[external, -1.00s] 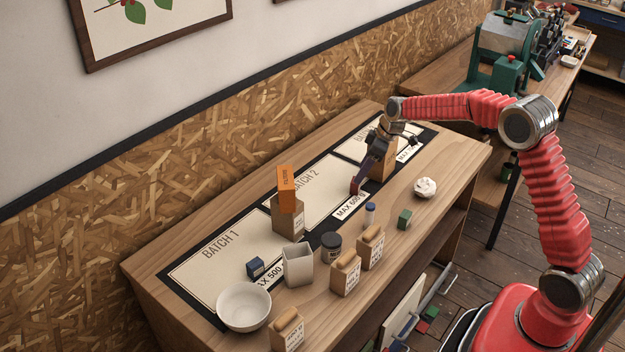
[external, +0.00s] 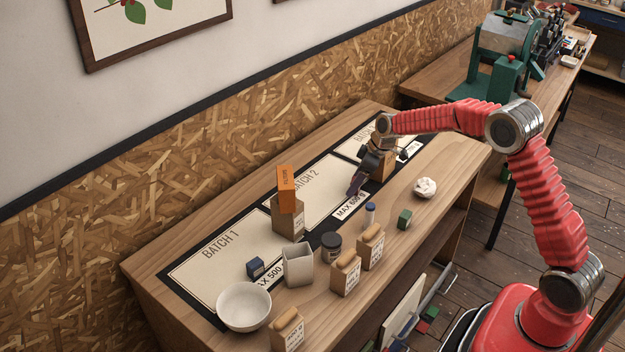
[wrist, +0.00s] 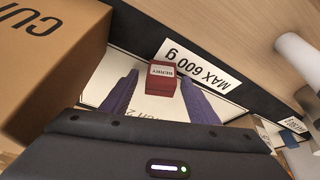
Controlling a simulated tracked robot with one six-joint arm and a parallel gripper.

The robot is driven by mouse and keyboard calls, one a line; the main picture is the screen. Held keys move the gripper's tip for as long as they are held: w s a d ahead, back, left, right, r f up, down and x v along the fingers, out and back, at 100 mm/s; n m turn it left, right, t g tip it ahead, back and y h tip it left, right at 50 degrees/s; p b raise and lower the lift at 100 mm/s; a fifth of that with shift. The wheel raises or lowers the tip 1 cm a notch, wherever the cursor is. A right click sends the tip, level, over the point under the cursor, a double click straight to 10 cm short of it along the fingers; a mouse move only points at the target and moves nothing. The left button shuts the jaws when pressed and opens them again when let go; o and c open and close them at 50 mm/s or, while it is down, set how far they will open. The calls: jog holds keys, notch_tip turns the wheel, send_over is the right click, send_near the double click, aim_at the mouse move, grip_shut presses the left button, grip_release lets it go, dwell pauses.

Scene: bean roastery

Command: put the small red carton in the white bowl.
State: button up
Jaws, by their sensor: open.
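The small red carton (wrist: 168,80) has a white label reading "BERRY" and sits on the Batch 2 mat beside the "MAX 600 g" label in the wrist view. My gripper (wrist: 160,75) is open, with its purple fingers on either side of the carton in that view, the carton nearer the right finger. I cannot tell whether they touch. In the external view my gripper (external: 356,186) is low over the mat's front edge, and I cannot make out the carton there. The white bowl (external: 243,308) stands at the near left end of the table, apparently empty.
A brown box (wrist: 45,60) stands close on the left in the wrist view. An orange box (external: 287,180) on a brown bag, a grey square cup (external: 298,266), a dark jar (external: 331,246), a blue box (external: 255,267) and several bags stand between my gripper and the bowl.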

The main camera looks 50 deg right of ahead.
dwell(0.5)
jog(key=c, duration=1.2)
jog(key=shift+r, duration=0.1)
notch_tip(320, 180, up, 10)
jog(key=shift+f, duration=0.1)
dwell(0.4)
